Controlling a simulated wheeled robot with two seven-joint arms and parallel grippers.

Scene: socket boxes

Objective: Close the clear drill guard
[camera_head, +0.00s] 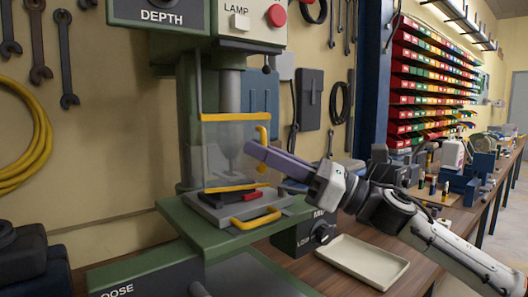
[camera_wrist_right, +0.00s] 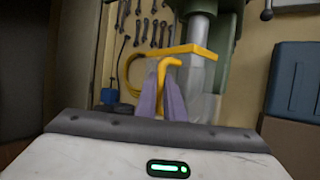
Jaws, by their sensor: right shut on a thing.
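The clear drill guard (camera_head: 222,155) is a see-through panel with yellow top and bottom edges on the green drill press. It hangs upright around the spindle area, above the work table. Its yellow handle (camera_head: 262,133) is on its right side. My right gripper (camera_head: 254,150) reaches in from the right, with its purple fingers at the handle. In the right wrist view the fingers (camera_wrist_right: 168,100) are on either side of the yellow handle (camera_wrist_right: 163,72), shut on it. Whether the guard's edge meets a stop cannot be told. My left gripper is not in view.
A grey vise with red and black parts (camera_head: 252,199) and a yellow handle (camera_head: 256,218) sits on the green press table (camera_head: 190,228) below the guard. A beige tray (camera_head: 362,262) lies on the bench at right. Bottles and tools stand farther back.

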